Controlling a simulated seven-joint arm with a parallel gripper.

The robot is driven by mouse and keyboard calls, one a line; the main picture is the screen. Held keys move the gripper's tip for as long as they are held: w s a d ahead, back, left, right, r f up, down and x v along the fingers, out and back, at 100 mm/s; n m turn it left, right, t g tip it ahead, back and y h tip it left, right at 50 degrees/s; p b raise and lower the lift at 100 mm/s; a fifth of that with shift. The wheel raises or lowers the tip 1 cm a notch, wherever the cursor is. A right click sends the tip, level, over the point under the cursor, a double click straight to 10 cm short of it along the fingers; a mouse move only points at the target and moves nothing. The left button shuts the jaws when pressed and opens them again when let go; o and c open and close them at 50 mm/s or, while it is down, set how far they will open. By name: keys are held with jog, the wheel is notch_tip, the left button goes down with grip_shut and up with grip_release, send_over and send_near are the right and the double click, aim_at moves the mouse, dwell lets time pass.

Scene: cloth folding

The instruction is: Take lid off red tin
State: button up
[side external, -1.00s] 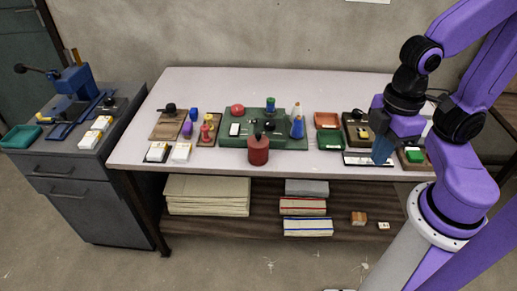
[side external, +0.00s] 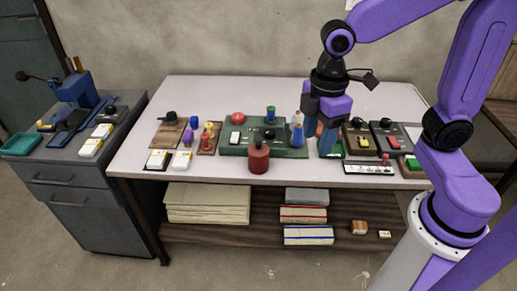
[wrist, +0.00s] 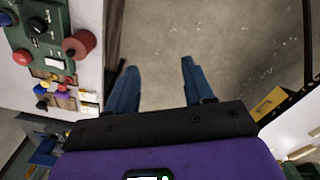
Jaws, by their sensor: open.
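The red tin (side external: 258,159) is a dark red cylinder with a small dark knob on its top. It stands upright at the table's front edge, in front of the green panel (side external: 232,150). In the wrist view the tin (wrist: 80,43) shows at the upper left, beside the table edge. My gripper (side external: 319,138) has blue fingers and hangs pointing down over the table, to the right of the tin and apart from it. In the wrist view the fingers of my gripper (wrist: 158,68) are spread with nothing between them.
The green panel carries a red button (side external: 239,118) and other controls. White boxes (side external: 181,160) lie to the left, and several switch boxes (side external: 388,140) to the right. The back of the table (side external: 220,90) is clear.

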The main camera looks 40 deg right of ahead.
jog(key=w+f+n, duration=0.1)
jog(key=w+n, duration=0.1)
jog(key=w, duration=1.3)
jog(key=n, duration=0.2)
send_over(259, 142)
notch_tip(259, 142, down, 3)
notch_tip(259, 142, down, 17)
jog(key=shift+r, duration=0.1)
grip_shut()
